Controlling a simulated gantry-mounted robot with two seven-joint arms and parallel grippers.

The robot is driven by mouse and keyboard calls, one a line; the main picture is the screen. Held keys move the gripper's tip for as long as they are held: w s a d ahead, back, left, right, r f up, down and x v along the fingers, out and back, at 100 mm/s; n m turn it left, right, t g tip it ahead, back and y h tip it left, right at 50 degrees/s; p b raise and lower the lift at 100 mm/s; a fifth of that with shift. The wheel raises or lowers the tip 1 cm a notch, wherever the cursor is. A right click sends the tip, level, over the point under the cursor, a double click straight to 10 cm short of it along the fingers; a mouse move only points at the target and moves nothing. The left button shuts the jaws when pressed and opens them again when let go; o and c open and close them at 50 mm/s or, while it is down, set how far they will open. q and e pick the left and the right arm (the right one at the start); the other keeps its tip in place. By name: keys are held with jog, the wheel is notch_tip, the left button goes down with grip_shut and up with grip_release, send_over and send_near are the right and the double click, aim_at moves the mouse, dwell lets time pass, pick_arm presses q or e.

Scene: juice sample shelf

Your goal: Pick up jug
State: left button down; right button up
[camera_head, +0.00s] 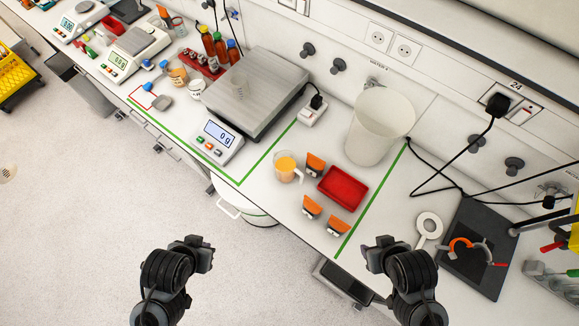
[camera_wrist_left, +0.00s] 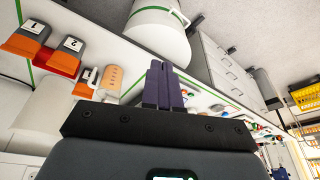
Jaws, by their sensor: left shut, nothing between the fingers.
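A small clear jug (camera_head: 286,168) with orange juice and a handle stands on the white bench, right of the large scale. It also shows in the left wrist view (camera_wrist_left: 110,80), left of the fingers. My left gripper (camera_head: 202,250) is in front of the bench edge, apart from the jug. In the left wrist view its dark fingers (camera_wrist_left: 163,85) are together with nothing between them.
A red tray (camera_head: 343,188) and orange-black numbered blocks (camera_head: 315,165) stand close right of the jug. A tall white beaker (camera_head: 378,125) is behind them. The large scale (camera_head: 255,90) is left, its display (camera_head: 217,133) in front. A white bucket (camera_head: 243,204) is below the bench edge.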

pick_arm(q)
jog(key=shift+d, duration=0.15)
jog(key=c, duration=1.4)
grip_release()
